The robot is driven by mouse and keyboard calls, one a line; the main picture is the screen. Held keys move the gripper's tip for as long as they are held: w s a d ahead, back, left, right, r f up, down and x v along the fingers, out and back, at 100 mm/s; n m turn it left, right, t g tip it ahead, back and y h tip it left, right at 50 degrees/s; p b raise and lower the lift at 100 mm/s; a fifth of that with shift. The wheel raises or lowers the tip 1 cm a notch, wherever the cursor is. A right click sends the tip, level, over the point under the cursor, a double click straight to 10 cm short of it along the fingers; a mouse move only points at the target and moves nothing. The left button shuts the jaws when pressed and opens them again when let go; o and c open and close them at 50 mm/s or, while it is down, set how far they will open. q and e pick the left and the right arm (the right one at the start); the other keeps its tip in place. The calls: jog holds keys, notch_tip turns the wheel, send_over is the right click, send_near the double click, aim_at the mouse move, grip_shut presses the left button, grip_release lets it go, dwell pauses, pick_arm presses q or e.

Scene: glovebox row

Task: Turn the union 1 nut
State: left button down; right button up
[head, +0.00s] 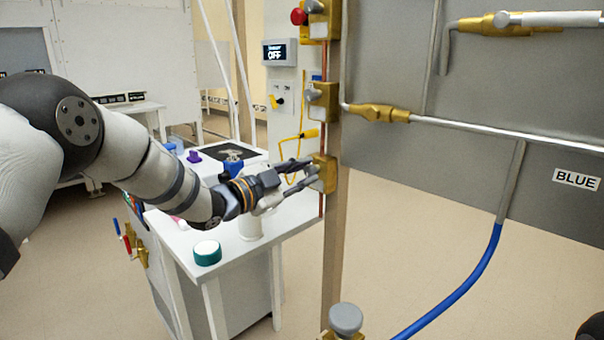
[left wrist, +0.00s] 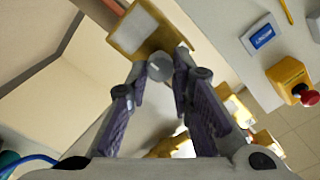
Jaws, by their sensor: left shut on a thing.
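My left gripper (head: 312,173) reaches in from the left to the upright post. It is shut on a grey round knob (left wrist: 159,67) on the front of a brass block (head: 327,174). In the left wrist view the two fingers (left wrist: 164,78) close on either side of the knob, below the brass block (left wrist: 137,30). Brass union fittings sit on the pipes: one (head: 375,112) at the middle right, another (head: 492,23) at the upper right. No label tells which is union 1. My right gripper is not in view.
The post (head: 335,235) bears more brass blocks with grey knobs, one (head: 321,100) above the gripper. A grey panel (head: 440,150) with a BLUE label (head: 576,179) and blue hose (head: 455,292) stands right. A white cart (head: 225,255) with a green-rimmed jar (head: 207,253) stands below my arm.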

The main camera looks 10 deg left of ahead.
pick_arm(q)
jog(key=shift+f, duration=0.1)
jog(key=c, duration=1.4)
grip_release()
jog(key=v, duration=1.2)
